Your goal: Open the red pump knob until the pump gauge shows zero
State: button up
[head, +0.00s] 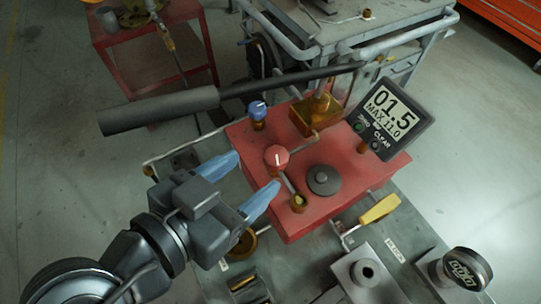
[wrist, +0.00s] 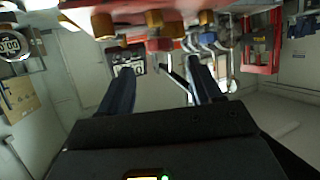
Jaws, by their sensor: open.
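The red pump knob (head: 277,157) has a white line on its top and stands on the red pump body (head: 322,218). The pump gauge (head: 391,118) is a tilted digital display at the right that reads 01.5, with MAX 11.0 below. My gripper (head: 247,178) is open, its two blue fingers pointing at the red knob from the lower left. One finger is left of the knob and one is below it; the knob appears just beyond the tips. I cannot tell whether they touch. In the wrist view the gripper (wrist: 160,75) shows dark fingers spread apart, with the pump upside down above.
A blue knob (head: 257,110) stands behind the red knob. A long black pump handle (head: 160,109) crosses above. A red cart (head: 143,38) stands at the upper left.

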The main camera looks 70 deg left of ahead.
aim_at(277, 156)
jog(key=x, duration=0.6)
jog(key=shift+w+a+f+p, duration=0.1)
jog(key=shift+w+p, duration=0.1)
jog(key=shift+p, duration=0.1)
jog(key=shift+c, duration=0.4)
jog(key=c, duration=1)
jog(key=shift+o, duration=0.2)
jog(key=shift+g+y, duration=0.3)
jog(key=n+y+p, duration=0.1)
jog(key=n+g+y+p, duration=0.1)
jog(key=shift+w+d+n, duration=0.15)
jog(key=shift+d+n, duration=0.15)
jog(key=shift+n, duration=0.1)
jog(key=n+g+y+p, duration=0.1)
jog(key=n+g+p, duration=0.1)
jog(key=shift+y+p, duration=0.3)
jog(key=shift+y, duration=0.1)
jog(key=shift+n+g+p, duration=0.35)
jog(key=shift+n+g, duration=0.05)
jog(key=shift+g, duration=0.1)
jog(key=shift+w+y, duration=0.1)
jog(key=shift+y, duration=0.2)
